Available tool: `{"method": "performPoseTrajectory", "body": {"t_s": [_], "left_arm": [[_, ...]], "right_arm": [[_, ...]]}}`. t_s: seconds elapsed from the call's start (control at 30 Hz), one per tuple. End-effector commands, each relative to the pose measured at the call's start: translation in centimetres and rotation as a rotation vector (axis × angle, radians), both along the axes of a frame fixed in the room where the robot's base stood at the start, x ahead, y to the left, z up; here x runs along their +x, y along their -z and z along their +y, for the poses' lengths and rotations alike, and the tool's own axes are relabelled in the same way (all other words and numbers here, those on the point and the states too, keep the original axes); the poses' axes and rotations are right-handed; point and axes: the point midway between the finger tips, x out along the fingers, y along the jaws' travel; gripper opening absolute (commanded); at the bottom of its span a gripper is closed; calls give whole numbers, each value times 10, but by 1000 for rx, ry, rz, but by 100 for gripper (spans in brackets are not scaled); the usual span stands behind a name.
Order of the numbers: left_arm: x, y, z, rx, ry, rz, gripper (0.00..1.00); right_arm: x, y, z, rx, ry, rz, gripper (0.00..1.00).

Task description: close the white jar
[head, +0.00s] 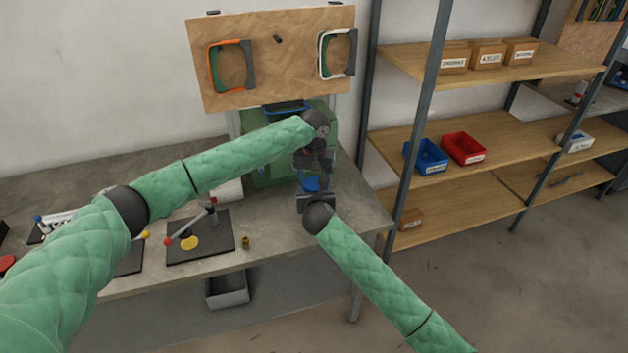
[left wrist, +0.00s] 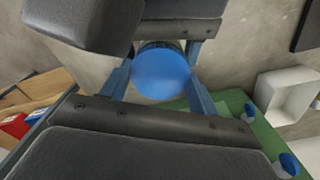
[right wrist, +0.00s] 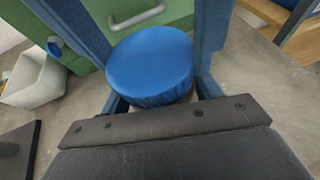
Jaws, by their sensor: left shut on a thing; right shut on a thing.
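A round blue lid (head: 311,184) with a ribbed side is held between my two grippers above the right end of the bench. It also shows in the left wrist view (left wrist: 161,72) and right wrist view (right wrist: 150,62). My left gripper (head: 313,180) comes from above, its fingers shut on the lid's sides. My right gripper (head: 316,196) comes from the front, its fingers passing low beside and under the lid, shut on what is there. The white jar's body is hidden by the lid and grippers; I cannot tell whether the lid is seated.
A green case (right wrist: 90,20) with a grey handle stands behind. A white bin (left wrist: 290,95) is near it. A dark mat (head: 200,238) with a yellow disc and a red-tipped lever lies left. A brass piece (head: 245,242) stands by the front edge. Shelves (head: 470,135) stand right.

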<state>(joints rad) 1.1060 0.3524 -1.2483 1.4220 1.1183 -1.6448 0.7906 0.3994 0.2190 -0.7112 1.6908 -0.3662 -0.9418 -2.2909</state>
Motion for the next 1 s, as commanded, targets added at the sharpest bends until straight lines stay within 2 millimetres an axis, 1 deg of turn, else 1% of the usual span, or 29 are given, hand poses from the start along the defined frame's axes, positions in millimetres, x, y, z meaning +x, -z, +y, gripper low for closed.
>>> {"method": "performPoseTrajectory", "body": {"t_s": [0.1, 0.2, 0.3, 0.43, 0.7, 0.73, 0.8, 0.83, 1.0], "left_arm": [[0, 0, 0, 0, 158, 0, 33], [0, 0, 1, 1, 271, 0, 33], [1, 0, 1, 0, 346, 0, 33], [1, 0, 1, 0, 389, 0, 33], [1, 0, 1, 1, 390, 0, 33], [1, 0, 1, 1, 390, 0, 66], [1, 0, 1, 0, 390, 0, 80], [1, 0, 1, 0, 390, 0, 82], [0, 0, 0, 0, 390, 0, 82]], "right_arm": [[0, 0, 0, 0, 0, 0, 0], [0, 0, 0, 0, 1, 0, 0], [0, 0, 0, 0, 1, 0, 0], [0, 0, -1, 0, 1, 0, 0], [0, 0, -1, 0, 1, 0, 0], [0, 0, -1, 0, 1, 0, 0], [0, 0, -1, 0, 1, 0, 0], [0, 0, -1, 0, 1, 0, 0], [0, 0, 0, 0, 1, 0, 0]]}}
